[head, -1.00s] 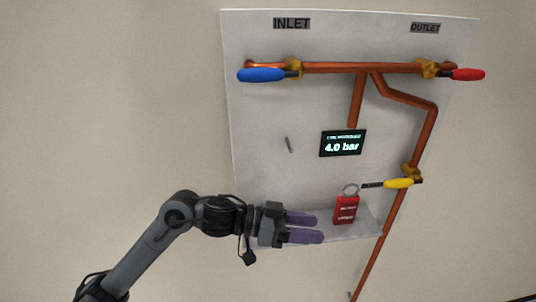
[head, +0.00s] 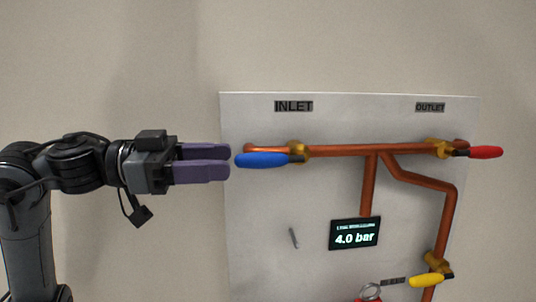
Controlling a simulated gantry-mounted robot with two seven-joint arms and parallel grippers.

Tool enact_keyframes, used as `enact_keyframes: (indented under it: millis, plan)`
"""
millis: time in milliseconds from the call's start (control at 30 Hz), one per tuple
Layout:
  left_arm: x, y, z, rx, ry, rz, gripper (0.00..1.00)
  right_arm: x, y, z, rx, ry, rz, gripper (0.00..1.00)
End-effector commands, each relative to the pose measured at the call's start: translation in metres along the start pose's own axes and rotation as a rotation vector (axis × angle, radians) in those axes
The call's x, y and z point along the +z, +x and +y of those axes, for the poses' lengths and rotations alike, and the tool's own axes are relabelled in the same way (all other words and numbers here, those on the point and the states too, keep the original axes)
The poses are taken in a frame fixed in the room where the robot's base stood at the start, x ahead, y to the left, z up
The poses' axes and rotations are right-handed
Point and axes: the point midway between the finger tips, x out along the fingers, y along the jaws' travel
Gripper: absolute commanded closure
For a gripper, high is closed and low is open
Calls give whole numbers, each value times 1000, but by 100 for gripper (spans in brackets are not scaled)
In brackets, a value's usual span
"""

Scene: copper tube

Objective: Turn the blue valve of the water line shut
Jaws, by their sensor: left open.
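The blue valve handle (head: 263,160) sits at the left end of the horizontal copper pipe (head: 345,151), under the INLET label (head: 294,106). The handle points left, in line with the pipe. My left gripper (head: 229,162) is open, with its purple fingers pointing right at the handle's height. The fingertips are close to the handle's left tip; I cannot tell whether they touch it or how they differ in depth. My right gripper is not in view.
A red valve handle (head: 486,152) is at the right under the OUTLET label (head: 430,107). A yellow handle (head: 426,281) is lower right. A display (head: 355,233) reads 4.0 bar. A peg (head: 293,238) sticks out of the white board (head: 260,220). A red padlock (head: 369,294) is partly cut off below.

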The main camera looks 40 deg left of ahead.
Motion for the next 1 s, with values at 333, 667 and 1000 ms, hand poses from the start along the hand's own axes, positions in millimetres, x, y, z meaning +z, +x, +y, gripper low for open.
enact_keyframes:
  millis: [333,667,1000]
  plan:
    - [-4,57,0,5,-1,0,50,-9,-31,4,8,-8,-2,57]
    - [-1,84,0,2,0,1,50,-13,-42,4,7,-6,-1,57]
    - [0,86,0,1,0,1,53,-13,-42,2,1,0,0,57]
